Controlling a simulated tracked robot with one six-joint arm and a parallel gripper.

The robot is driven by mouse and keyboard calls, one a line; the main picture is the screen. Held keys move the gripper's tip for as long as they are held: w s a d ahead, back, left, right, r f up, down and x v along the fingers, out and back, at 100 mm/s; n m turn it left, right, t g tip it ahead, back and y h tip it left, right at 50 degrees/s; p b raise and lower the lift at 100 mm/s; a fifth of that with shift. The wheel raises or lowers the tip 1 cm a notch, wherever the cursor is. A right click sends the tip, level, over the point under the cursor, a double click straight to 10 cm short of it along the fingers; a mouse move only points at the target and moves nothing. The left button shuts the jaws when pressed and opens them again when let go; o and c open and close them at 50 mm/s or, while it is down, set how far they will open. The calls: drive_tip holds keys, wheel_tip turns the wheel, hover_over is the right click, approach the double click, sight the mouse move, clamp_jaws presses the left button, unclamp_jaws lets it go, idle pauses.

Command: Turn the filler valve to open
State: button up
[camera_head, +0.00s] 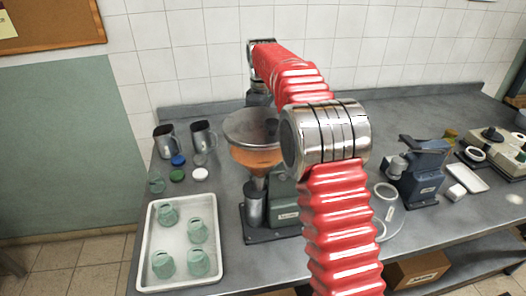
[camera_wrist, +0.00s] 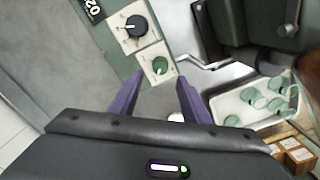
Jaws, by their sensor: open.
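The filler (camera_head: 284,188) stands mid-counter in the head view, with a hopper (camera_head: 245,128) holding orange contents. Its valve is not clearly seen there. In the wrist view, a pale panel on a green-grey housing carries a black round knob with a light pointer mark (camera_wrist: 137,27) and a green round button (camera_wrist: 159,66). I cannot tell whether either is the valve. A bent silver rod (camera_wrist: 197,64) is right of them. My gripper (camera_wrist: 159,84) is open, its purple fingers apart near the green button, nothing gripped. My red arm hides the gripper in the head view.
A white tray (camera_head: 151,268) with several green jars stands front left; it also shows in the wrist view (camera_wrist: 232,112). Metal mugs (camera_head: 203,136) and caps (camera_head: 178,175) are behind it. A dark blue-grey machine (camera_head: 424,168) stands right of my arm. Cardboard boxes (camera_head: 418,270) sit below.

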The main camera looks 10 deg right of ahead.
wheel_tip(320, 180, down, 8)
drive_tip(key=shift+r, duration=0.1)
idle(0.4)
